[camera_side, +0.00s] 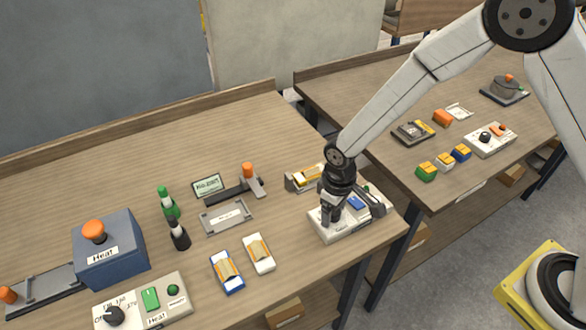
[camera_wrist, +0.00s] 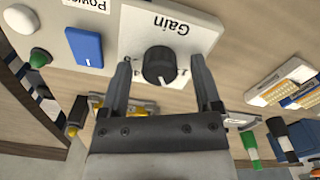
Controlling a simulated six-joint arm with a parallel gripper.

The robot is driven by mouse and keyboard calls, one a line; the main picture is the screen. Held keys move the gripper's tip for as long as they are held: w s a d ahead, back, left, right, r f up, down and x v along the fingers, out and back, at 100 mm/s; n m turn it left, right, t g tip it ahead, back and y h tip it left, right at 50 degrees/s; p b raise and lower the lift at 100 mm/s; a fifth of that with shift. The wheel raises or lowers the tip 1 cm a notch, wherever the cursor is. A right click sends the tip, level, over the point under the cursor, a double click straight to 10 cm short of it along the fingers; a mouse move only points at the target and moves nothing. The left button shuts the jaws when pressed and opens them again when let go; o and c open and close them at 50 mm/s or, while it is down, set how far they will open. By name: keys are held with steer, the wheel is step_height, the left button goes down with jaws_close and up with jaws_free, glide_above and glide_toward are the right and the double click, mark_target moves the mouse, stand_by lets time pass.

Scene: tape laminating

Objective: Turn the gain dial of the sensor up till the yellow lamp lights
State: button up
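The sensor's white control box (camera_side: 350,231) stands near the right front corner of the near table. In the wrist view its Gain panel (camera_wrist: 205,38) carries a black gain dial (camera_wrist: 158,64) with a white pointer mark and a partly hidden scale. My gripper (camera_wrist: 161,62) is open, with one finger on each side of the dial; I cannot tell whether they touch it. In the side view my gripper (camera_side: 330,213) hides the dial. A blue power switch (camera_wrist: 86,46), a green lamp (camera_wrist: 39,58) and a pale round lamp (camera_wrist: 20,18) sit beside the panel. No lamp shows a yellow glow.
Two small cartridges (camera_side: 259,254) and (camera_side: 227,271) lie left of the box. A grey fixture (camera_side: 227,216) and an orange-knobbed slide (camera_side: 249,171) stand farther back. A blue Heat block (camera_side: 110,252) and its control box (camera_side: 145,302) are at left.

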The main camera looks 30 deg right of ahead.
steer(key=shift+r, duration=3.9)
steer(key=s+d+r+m+t, duration=0.1)
steer(key=s+d+r+m, duration=0.1)
steer(key=s+d, duration=0.3)
steer(key=s+d+r+m+t, duration=0.1)
steer(key=s+d+r+m, duration=0.1)
steer(key=s+d, duration=0.4)
steer(key=d+r, duration=0.1)
steer(key=d, duration=0.3)
steer(key=shift+d+m+t, duration=0.25)
steer(key=shift+m+t, duration=0.05)
steer(key=shift+m, duration=0.1)
steer(key=shift+w+r, duration=0.15)
steer(key=shift+r, duration=0.05)
steer(key=w+a+r, duration=0.2)
steer(key=w+r, duration=0.6)
steer(key=w, duration=0.4)
steer(key=w+a+r, duration=0.3)
steer(key=w+r, duration=0.5)
steer(key=w, duration=0.4)
steer(key=shift+w+a+r, duration=0.15)
steer(key=shift+w+a, duration=0.15)
steer(key=shift+a, duration=0.05)
